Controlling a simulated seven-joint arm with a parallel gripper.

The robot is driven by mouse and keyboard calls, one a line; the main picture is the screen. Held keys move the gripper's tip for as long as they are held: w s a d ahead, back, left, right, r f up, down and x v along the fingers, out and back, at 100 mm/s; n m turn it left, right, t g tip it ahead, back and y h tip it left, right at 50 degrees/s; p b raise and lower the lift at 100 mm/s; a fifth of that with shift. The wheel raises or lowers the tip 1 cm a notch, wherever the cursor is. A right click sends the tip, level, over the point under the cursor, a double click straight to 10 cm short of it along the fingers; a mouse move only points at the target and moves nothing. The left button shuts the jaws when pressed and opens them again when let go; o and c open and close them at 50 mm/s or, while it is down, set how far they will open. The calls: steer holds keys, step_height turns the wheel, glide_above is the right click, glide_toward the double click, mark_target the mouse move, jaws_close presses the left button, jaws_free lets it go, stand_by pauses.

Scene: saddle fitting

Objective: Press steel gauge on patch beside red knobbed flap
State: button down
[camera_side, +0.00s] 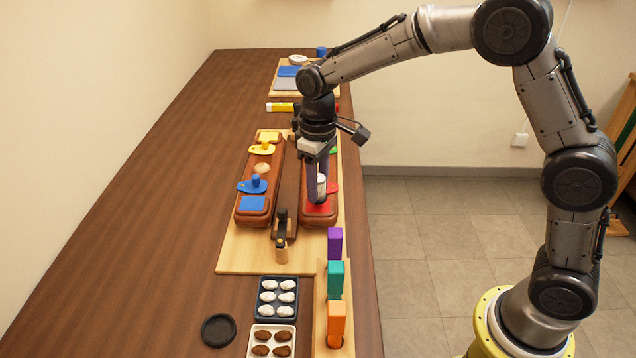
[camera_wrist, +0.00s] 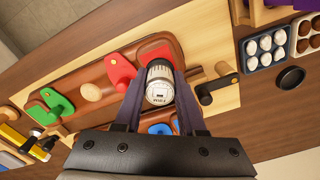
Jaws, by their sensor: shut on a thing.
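My gripper (camera_side: 317,196) is shut on the steel gauge (camera_wrist: 159,84), a short silver cylinder with a pale marked end; it also shows in the side view (camera_side: 321,186). The gauge is upright, low over the red patch (camera_side: 318,209) at the near end of the right-hand brown saddle. The red patch also shows in the wrist view (camera_wrist: 155,50), partly covered by the gauge. I cannot tell whether the gauge touches it. The red knobbed flap (camera_wrist: 120,72) lies beside the patch, swung out to the side; in the side view it is partly behind my fingers.
A green flap (camera_wrist: 52,104) and an oval pad (camera_wrist: 91,92) lie further along the same saddle. The left saddle carries a blue flap (camera_side: 253,185), blue patch (camera_side: 253,203) and yellow flap (camera_side: 262,149).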

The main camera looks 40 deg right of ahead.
steer(key=shift+f, duration=0.95)
stand_by(1.0)
steer(key=shift+c, duration=2.1)
jaws_free()
